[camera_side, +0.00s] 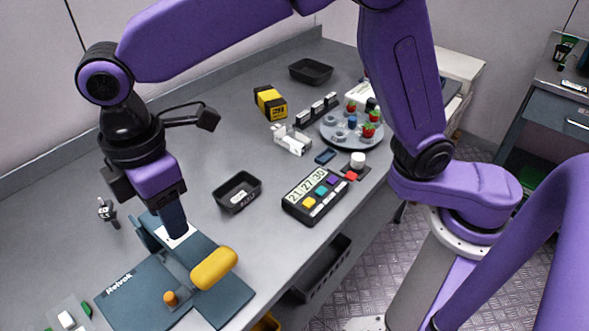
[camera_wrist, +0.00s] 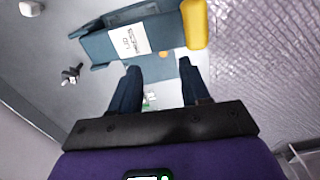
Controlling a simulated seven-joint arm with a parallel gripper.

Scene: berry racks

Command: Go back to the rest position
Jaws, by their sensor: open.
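My gripper (camera_side: 174,222) hangs pointing down over the left part of the grey bench, above a teal fixture (camera_side: 230,297) with a yellow handle (camera_side: 214,268). In the wrist view the two dark fingers of my gripper (camera_wrist: 160,70) stand apart with nothing between them. The teal fixture (camera_wrist: 105,46) lies beyond the fingertips there, with a white label (camera_wrist: 130,40) and the yellow handle (camera_wrist: 195,24) at its right end. In the side view my gripper hides part of the fixture; I cannot tell the exact gap between them.
A black tray (camera_side: 238,191), a button box with a display (camera_side: 314,196) and a round rack with berries (camera_side: 338,136) stand right of my gripper. A yellow-black box (camera_side: 270,102) and another black tray (camera_side: 311,71) are farther back. Bench behind my gripper is mostly clear.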

